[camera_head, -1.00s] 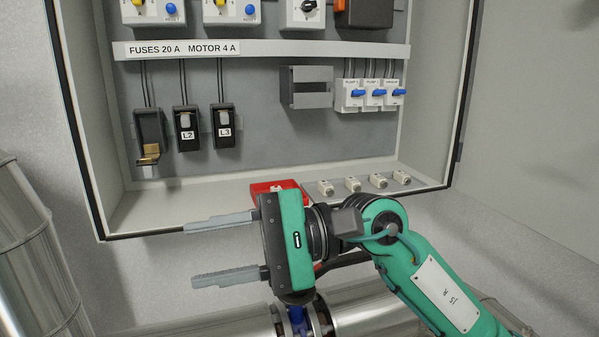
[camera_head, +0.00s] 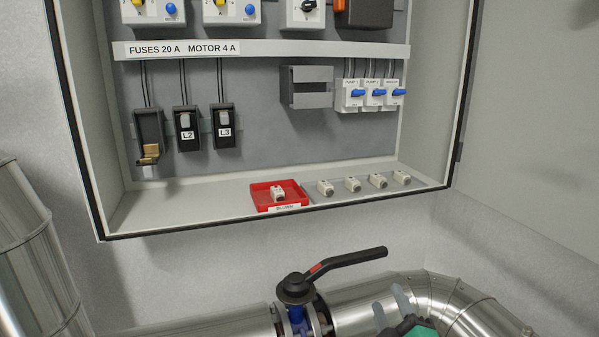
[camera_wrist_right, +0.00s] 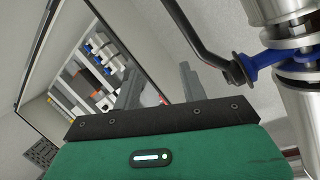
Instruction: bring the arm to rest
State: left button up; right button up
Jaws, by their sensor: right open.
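My right gripper (camera_head: 390,304) shows only in part at the bottom edge of the head view, in front of the metal pipe and below the cabinet. Its two grey fingers stand apart and point up. In the right wrist view the gripper (camera_wrist_right: 159,88) is open with nothing between its fingers; the cabinet shows beyond them, tilted. Most of the right arm is below the head view. My left gripper is in neither view.
A black-handled valve (camera_head: 340,259) is left of my right gripper, and its handle reaches above it. The cabinet (camera_head: 150,207) holds a red tray (camera_head: 261,193) with one fuse, several loose fuses (camera_head: 352,184) and an open fuse holder (camera_head: 149,128). The right wall is clear.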

jog(key=s+d+f+m+g+h, duration=0.1)
jog(key=s+d+f+m+g, duration=0.25)
jog(key=s+f+g, duration=0.55)
jog(key=s+d+f+m+g+h, duration=0.15)
jog(key=s+f+m, duration=0.4)
jog(key=f, duration=0.85)
jog(key=s+d+f+m+g+y, duration=0.1)
jog(key=s+f+g, duration=0.2)
jog(key=s, duration=0.4)
jog(key=s+f+m+g, duration=0.1)
jog(key=s+f+g, duration=0.15)
jog(key=s, duration=0.35)
notch_tip(320, 180, down, 29)
jog(key=g, duration=0.1)
jog(key=s+d+f, duration=0.2)
jog(key=s+f, duration=0.7)
jog(key=f, duration=0.1)
jog(key=s+d+f+g, duration=0.1)
jog(key=s+f, duration=0.9)
jog(key=f, duration=0.1)
jog(key=shift+d+f+n+g, duration=0.15)
jog(key=shift+d+n+g, duration=0.15)
jog(key=shift+d, duration=0.05)
